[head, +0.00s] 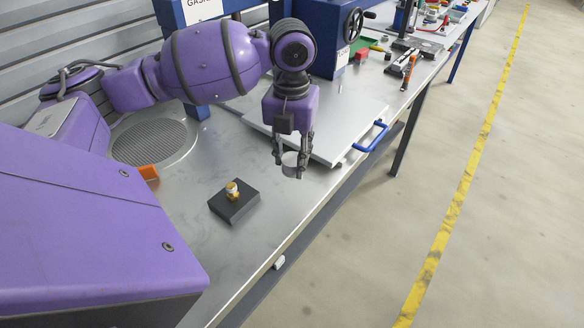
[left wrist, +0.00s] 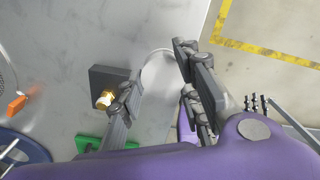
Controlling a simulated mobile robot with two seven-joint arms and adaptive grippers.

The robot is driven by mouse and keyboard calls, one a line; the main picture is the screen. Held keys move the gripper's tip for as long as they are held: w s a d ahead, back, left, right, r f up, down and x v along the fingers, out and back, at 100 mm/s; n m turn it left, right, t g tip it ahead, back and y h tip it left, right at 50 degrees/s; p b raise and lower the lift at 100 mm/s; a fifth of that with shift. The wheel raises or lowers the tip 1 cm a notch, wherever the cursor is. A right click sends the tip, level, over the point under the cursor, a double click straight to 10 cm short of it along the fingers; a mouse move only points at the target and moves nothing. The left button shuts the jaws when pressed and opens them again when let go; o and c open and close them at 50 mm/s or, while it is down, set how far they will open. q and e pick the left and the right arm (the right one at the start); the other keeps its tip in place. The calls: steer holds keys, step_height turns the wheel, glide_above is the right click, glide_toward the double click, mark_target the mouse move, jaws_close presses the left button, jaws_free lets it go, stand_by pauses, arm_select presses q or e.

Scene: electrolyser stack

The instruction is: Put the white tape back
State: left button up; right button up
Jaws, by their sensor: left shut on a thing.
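The white tape (head: 290,158) is a small pale roll held between the fingers of my left gripper (head: 289,166). The gripper points down over the front part of the steel bench, and the tape appears to be above the surface. In the left wrist view the tape (left wrist: 158,54) shows as a pale curved rim between the two fingers, partly hidden by them. A black block (head: 234,206) with a brass and white fitting (head: 233,190) on top sits on the bench, left of and nearer than the gripper. My right gripper is not in view.
A grey plate (head: 345,125) with a blue handle (head: 372,136) lies behind the gripper. An orange piece (head: 149,173) and a round perforated disc (head: 153,142) are to the left. The bench's front edge is close on the right. Bare bench surrounds the block.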

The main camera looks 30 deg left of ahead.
arm_select(q)
steer(key=w+a+f, duration=0.1)
steer(key=f, duration=0.1)
steer(key=w+a+f, duration=0.1)
steer(key=w+f, duration=0.2)
steer(key=shift+w+a+f, duration=0.15)
steer(key=shift+a+f, duration=0.25)
steer(key=shift+w+a+f, duration=0.15)
steer(key=shift+f, duration=1.55)
steer(key=shift+f, duration=0.2)
steer(key=o, duration=1)
steer(key=shift+c, duration=0.2)
step_height(320, 180, up, 12)
steer(key=shift+r, duration=0.2)
